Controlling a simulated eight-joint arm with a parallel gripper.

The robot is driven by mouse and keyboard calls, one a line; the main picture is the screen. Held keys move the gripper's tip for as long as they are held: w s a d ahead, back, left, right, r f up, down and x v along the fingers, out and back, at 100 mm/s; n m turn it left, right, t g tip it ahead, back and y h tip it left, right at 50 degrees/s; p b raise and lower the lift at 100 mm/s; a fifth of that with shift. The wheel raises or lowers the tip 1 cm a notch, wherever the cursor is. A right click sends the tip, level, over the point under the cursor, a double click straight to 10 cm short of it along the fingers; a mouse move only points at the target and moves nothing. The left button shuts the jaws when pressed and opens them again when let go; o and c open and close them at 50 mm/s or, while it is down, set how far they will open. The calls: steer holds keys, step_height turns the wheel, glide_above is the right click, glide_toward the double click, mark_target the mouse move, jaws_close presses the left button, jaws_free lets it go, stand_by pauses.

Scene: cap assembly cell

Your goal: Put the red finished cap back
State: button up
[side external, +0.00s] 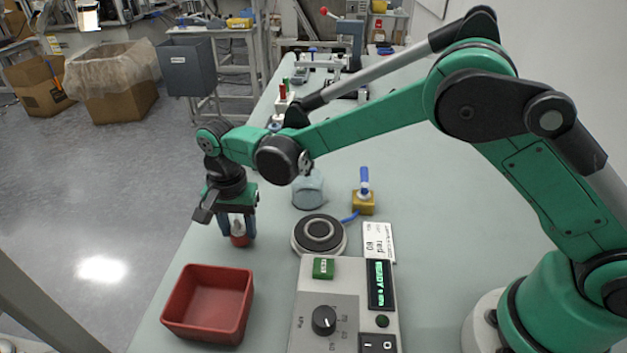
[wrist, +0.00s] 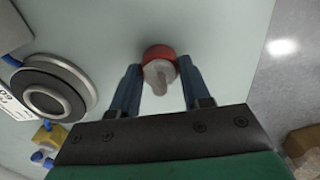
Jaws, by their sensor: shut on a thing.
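The red cap (side external: 240,241) is between the blue fingers of my gripper (side external: 237,226), toward the left edge of the table, behind the red bin (side external: 208,306). In the wrist view the red cap (wrist: 157,51) shows at the tips of my gripper (wrist: 158,68), with a pale, whitish knob-like part (wrist: 157,76) on its near side. My gripper is shut on it. The cap is low, close to the table top; I cannot tell if it touches. The red bin is open and looks empty.
A round black-and-grey fixture (side external: 319,234) and a control box (side external: 344,310) with a lit display stand right of the cap. A printed card (side external: 378,242), a yellow block with a blue lever (side external: 363,202) and a pale translucent object (side external: 308,190) are nearby. The table edge is close on the left.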

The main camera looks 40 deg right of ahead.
steer(key=shift+f, duration=0.15)
stand_by(0.6)
steer(key=o, duration=0.9)
steer(key=shift+r, duration=3.55)
